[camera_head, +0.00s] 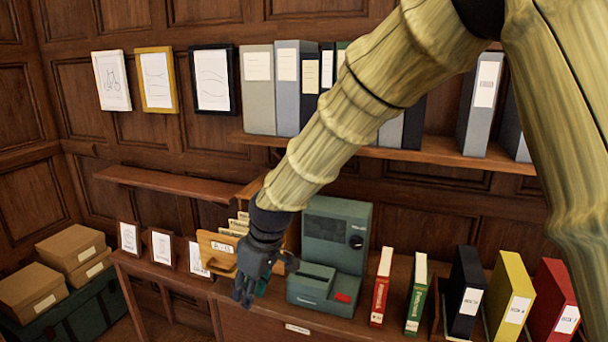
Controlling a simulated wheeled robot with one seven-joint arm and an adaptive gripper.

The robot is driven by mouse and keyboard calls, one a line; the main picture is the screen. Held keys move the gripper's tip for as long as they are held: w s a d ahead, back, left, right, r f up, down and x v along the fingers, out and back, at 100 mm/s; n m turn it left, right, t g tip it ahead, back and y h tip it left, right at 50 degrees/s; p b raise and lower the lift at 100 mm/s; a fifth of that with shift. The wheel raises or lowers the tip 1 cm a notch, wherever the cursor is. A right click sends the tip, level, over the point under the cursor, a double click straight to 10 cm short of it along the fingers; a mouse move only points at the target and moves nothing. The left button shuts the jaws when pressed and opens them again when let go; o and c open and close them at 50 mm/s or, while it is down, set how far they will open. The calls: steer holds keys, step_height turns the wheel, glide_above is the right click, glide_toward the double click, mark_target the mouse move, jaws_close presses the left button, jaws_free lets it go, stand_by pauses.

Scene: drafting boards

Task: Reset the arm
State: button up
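My arm, with a bamboo-like surface, reaches from the upper right down to the lower middle of the head view. My gripper (246,294) is dark and points down in front of the cabinet front. It is just left of a green machine (337,233) and in front of a wooden card box (217,246). Its fingers are small and dark here, so I cannot tell whether they are open or shut, or whether a dark green patch by them is something held.
Red (381,287) and green (416,295) books and black (466,287), yellow (510,297) and red binders (554,303) stand right of the machine. An upper shelf (430,152) holds more binders behind my arm. Small frames (162,247) stand at left. Cardboard boxes (72,247) sit on a green trunk (75,317).

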steer(key=s+d+f+m+b, duration=0.1)
steer(key=s+d+f+m, duration=0.2)
steer(key=f, duration=0.6)
steer(key=s+d+f+m+b, duration=0.1)
steer(key=s+d+f, duration=0.1)
steer(key=d+f, duration=0.55)
steer(key=s+d+f+m, duration=0.1)
steer(key=s+d+f, duration=0.2)
steer(key=f, duration=0.7)
steer(key=s+d+f+m+h+b, duration=0.15)
steer(key=s+d+f+m, duration=0.25)
steer(key=s+d+f, duration=0.85)
steer(key=s+d+f+m, duration=0.1)
steer(key=s+d+f, duration=0.2)
steer(key=s, duration=0.2)
steer(key=s+d+f+m+h+b, duration=0.1)
steer(key=s+d+f, duration=0.1)
steer(key=s, duration=0.4)
steer(key=s+d+f+m+g+b, duration=0.1)
steer(key=s+d+f, duration=0.2)
steer(key=s, duration=0.3)
steer(key=shift+d+f+m+h, duration=0.3)
steer(key=shift+d+f+h, duration=0.05)
steer(key=shift+f, duration=0.25)
steer(key=shift+c, duration=0.2)
